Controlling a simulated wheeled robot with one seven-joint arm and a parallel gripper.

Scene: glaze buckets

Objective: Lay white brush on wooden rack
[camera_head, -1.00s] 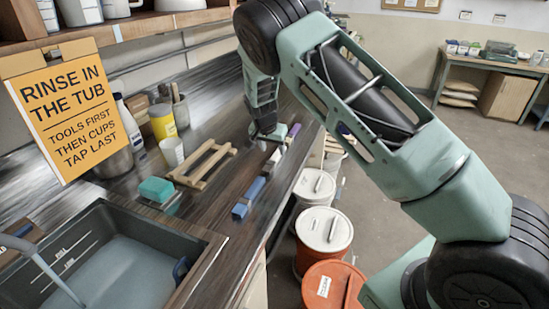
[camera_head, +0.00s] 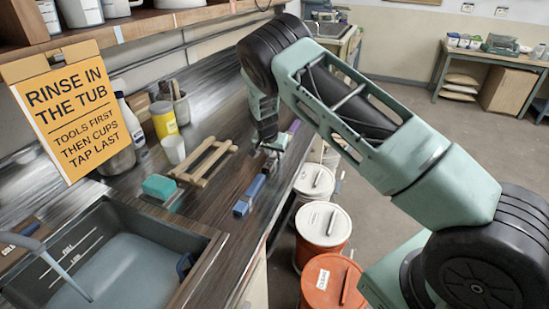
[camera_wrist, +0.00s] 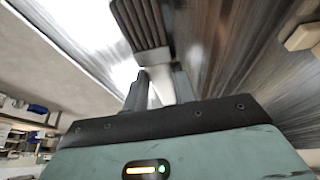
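The white brush (camera_wrist: 160,86) has a white handle and what looks like a dark ribbed bristle head (camera_wrist: 140,22). In the wrist view its handle lies between the fingers of my gripper (camera_wrist: 160,92), which press close on both sides. In the head view my gripper (camera_head: 268,148) is over the counter near its front edge, and the brush is mostly hidden beneath it. The wooden rack (camera_head: 222,151), a pale slatted frame, lies on the counter left of my gripper. Part of it shows at the wrist view's right edge (camera_wrist: 302,38).
A blue item (camera_head: 250,194) and a purple item (camera_head: 293,127) lie along the counter edge. A teal sponge (camera_head: 159,186), white cup (camera_head: 173,150) and yellow container (camera_head: 163,120) stand near the rack. The tub (camera_head: 120,270) is front left. Lidded buckets (camera_head: 322,223) stand below the counter.

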